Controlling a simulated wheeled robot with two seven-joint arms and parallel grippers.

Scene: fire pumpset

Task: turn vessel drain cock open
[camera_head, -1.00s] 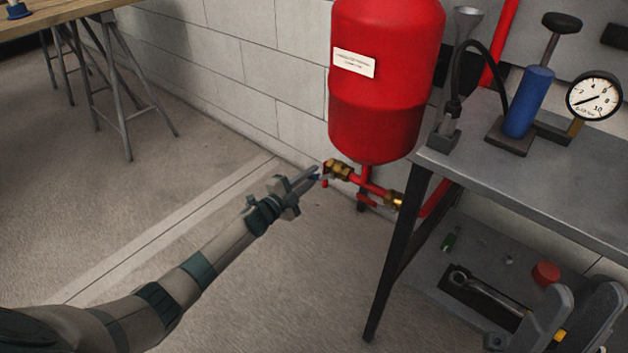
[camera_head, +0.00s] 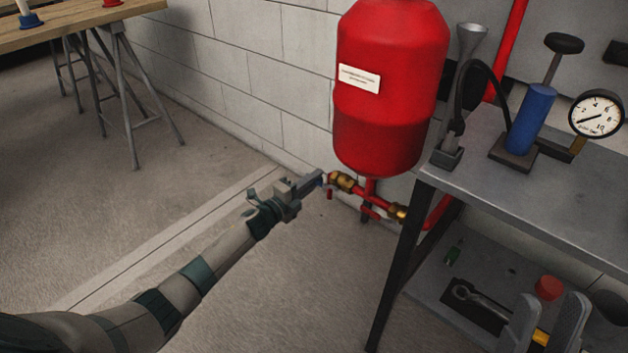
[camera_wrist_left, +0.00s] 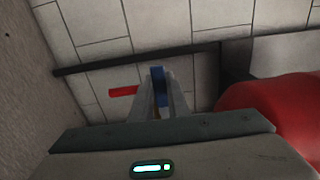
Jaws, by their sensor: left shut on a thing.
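The brass cock (camera_head: 342,181) sits on the red pipework under the red vessel (camera_head: 385,110). My left gripper (camera_head: 320,179) is at its left end. In the left wrist view my left gripper (camera_wrist_left: 160,95) is shut on a blue handle (camera_wrist_left: 158,74), which stands between the fingertips. A small red piece (camera_head: 330,194) hangs just below the cock's end; a red bar (camera_wrist_left: 124,91) shows beside the fingers in the left wrist view. My right gripper (camera_head: 547,318) is at the lower right, its two grey fingers apart.
A grey metal bench (camera_head: 490,195) stands right of the vessel, its dark leg near the pipework. It bears a blue hand pump (camera_head: 530,120) and a gauge (camera_head: 597,113). A wrench (camera_head: 485,300) lies on the lower shelf. The block wall is behind the vessel.

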